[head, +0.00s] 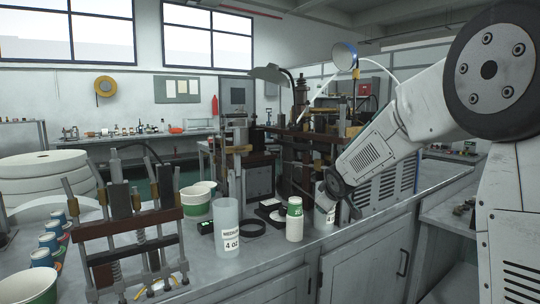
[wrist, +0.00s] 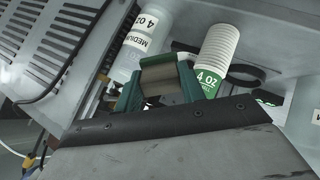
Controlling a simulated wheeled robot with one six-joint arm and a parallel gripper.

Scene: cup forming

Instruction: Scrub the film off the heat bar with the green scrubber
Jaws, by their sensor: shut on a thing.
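In the wrist view my gripper (wrist: 158,88) is shut on a small block with a grey-brown face between dark green sides. It looks like the green scrubber, but I cannot tell scrubber from jaw pads for certain. In the head view my arm reaches down at right of centre beside a vented box, and its fingertips are hidden. A press with brown crossbars (head: 125,222), rods and springs stands at the front left. I cannot tell which bar is the heat bar, and no film can be made out.
A clear cup (head: 228,225) and a white cup stack (head: 295,220) with a green label stand on the bench. The stack (wrist: 210,65) is close beyond my gripper in the wrist view. A vented box (head: 385,187) stands at right. Paper cups line the left edge.

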